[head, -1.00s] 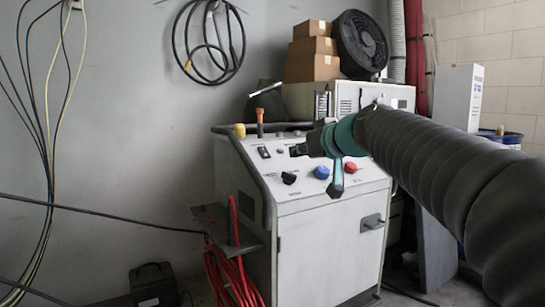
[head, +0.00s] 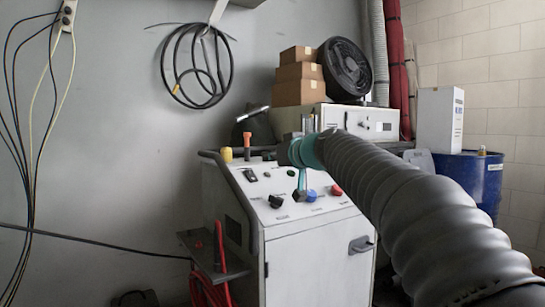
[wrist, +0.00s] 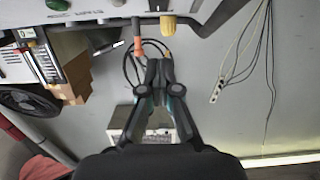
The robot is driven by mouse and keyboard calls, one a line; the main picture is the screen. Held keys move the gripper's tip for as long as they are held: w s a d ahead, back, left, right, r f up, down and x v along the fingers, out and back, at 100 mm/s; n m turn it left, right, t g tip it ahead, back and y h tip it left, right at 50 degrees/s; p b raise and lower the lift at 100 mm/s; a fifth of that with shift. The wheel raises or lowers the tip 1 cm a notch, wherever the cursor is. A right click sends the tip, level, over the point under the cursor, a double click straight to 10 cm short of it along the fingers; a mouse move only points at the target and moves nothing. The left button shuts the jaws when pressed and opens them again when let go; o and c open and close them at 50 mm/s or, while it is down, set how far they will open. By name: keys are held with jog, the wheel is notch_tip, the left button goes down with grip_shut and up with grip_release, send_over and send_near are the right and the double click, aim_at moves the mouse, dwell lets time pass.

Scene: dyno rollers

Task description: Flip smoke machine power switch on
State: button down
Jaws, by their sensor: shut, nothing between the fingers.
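A white cabinet (head: 316,262) has a sloped control panel (head: 262,203) with a black rocker switch (head: 249,175), a black knob (head: 276,201), a blue knob (head: 311,195) and a red knob (head: 336,190). Its labels are too small to read, so I cannot tell if this is the smoke machine. My gripper (head: 284,153) appears above the panel's back edge, apart from the rocker switch. In the wrist view my gripper (wrist: 159,62) is shut and empty, below an orange-handled tool (wrist: 137,45) and a yellow knob (wrist: 168,25) in the picture.
Behind the cabinet, a beige unit (head: 384,126) carries cardboard boxes (head: 300,93) and a black fan (head: 345,70). A blue drum (head: 478,180) and white carton (head: 440,118) stand at right. Cable coils (head: 164,65) hang on the wall. A box (wrist: 125,120) shows beyond my gripper.

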jog(key=p, duration=0.2)
send_over(254, 180)
jog(key=v, duration=0.2)
jog(key=shift+s+f, duration=0.15)
jog(key=shift+f, duration=0.45)
jog(key=shift+w+a+f+b, duration=0.2)
jog(key=shift+w+f+b, duration=0.1)
jog(key=shift+f, duration=0.25)
jog(key=shift+w+a+f+b, duration=0.15)
jog(key=shift+w+f, duration=0.1)
jog(key=shift+f, duration=0.3)
jog(key=shift+w+a+f, duration=0.2)
jog(key=shift+w+f, duration=0.2)
jog(key=shift+f, duration=0.15)
